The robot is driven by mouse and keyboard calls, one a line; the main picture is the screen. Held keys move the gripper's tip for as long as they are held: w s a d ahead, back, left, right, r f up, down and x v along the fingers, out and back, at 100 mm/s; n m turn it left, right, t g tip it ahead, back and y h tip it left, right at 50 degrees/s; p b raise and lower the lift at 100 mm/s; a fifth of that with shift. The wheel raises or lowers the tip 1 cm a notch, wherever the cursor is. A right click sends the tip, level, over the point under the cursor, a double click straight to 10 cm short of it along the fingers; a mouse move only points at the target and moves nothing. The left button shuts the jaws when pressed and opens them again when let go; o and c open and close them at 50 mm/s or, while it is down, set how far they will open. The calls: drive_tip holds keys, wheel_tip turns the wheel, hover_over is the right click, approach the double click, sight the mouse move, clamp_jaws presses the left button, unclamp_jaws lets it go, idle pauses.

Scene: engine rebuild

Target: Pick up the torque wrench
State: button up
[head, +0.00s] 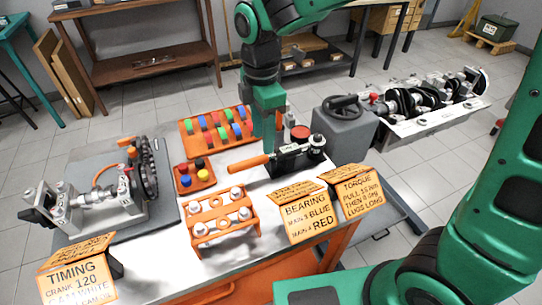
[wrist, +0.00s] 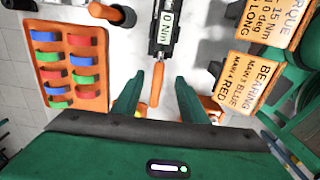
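The torque wrench lies on the workbench, with an orange handle (head: 249,161) pointing left and a dark body toward the right. In the wrist view its dark body carries a display reading 0 Nm (wrist: 167,22), and its orange handle (wrist: 157,82) points down toward my gripper. My gripper (head: 268,140) hangs down over the handle end. In the wrist view my gripper's green fingers (wrist: 160,78) are apart, with the handle showing between them. No grip on it shows. The height gap between fingertips and handle is hard to judge.
An orange tray of coloured bearing shells (head: 238,140) lies behind the wrench. Orange cap frame (head: 193,225), bearing sign (head: 308,219) and torque sign (head: 357,197) stand in front. A red-topped part (head: 300,132) is close beside the wrench. A grey box (head: 349,130) is at right.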

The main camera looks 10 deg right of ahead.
sight(264, 156)
drive_tip(key=f, duration=0.8)
drive_tip(key=shift+w+d+f, duration=0.1)
drive_tip(key=shift+w+d, duration=0.05)
drive_tip(key=shift+w, duration=0.05)
clamp_jaws()
